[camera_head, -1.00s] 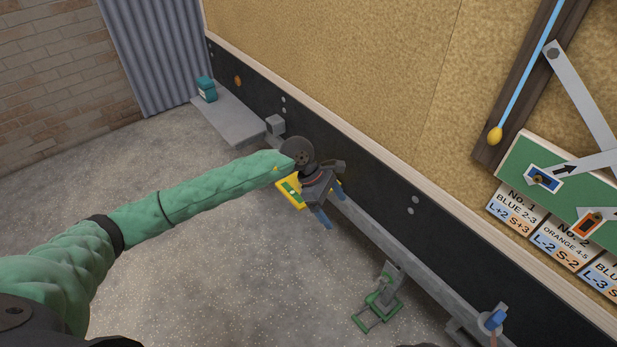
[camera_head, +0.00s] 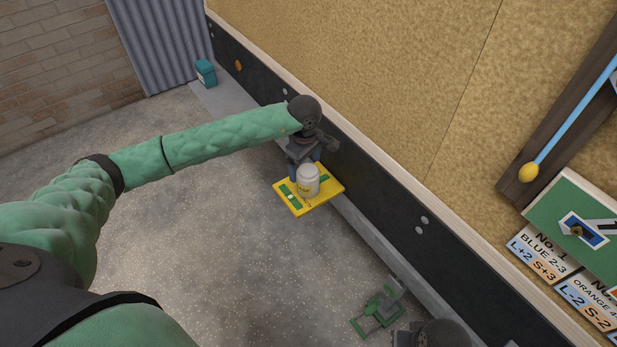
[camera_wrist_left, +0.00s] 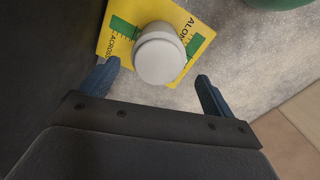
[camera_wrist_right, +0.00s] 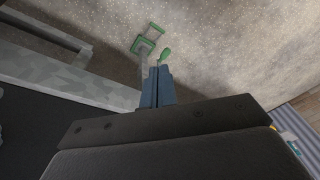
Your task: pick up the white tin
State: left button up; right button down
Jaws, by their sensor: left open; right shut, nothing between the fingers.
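In the left wrist view the tin's round top (camera_wrist_left: 159,56) lies between and slightly beyond the open fingertips (camera_wrist_left: 157,70), with a gap to each side; nothing is held. In the right wrist view my right gripper (camera_wrist_right: 160,70) is shut and empty, away from the tin.
A green-framed stand (camera_head: 378,309) is on the floor at the lower right; it also shows in the right wrist view (camera_wrist_right: 147,42). A teal box (camera_head: 205,73) sits on the far ledge (camera_head: 224,104). The wall board (camera_head: 400,90) rises behind the tin. The floor at left is open.

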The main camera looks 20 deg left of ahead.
aim_at(308, 170)
pick_arm(q)
jog(key=f+p, duration=0.1)
jog(key=f, duration=0.1)
jog(key=d+f+p, duration=0.1)
jog(key=f, duration=0.2)
pick_arm(e)
notch_tip(308, 170, down, 7)
jog(key=w, duration=0.1)
jog(key=shift+w, duration=0.35)
pick_arm(q)
jog(key=shift+r, duration=0.1)
pick_arm(e)
jog(key=shift+d+f, duration=0.1)
pick_arm(q)
jog(key=c, duration=1.3)
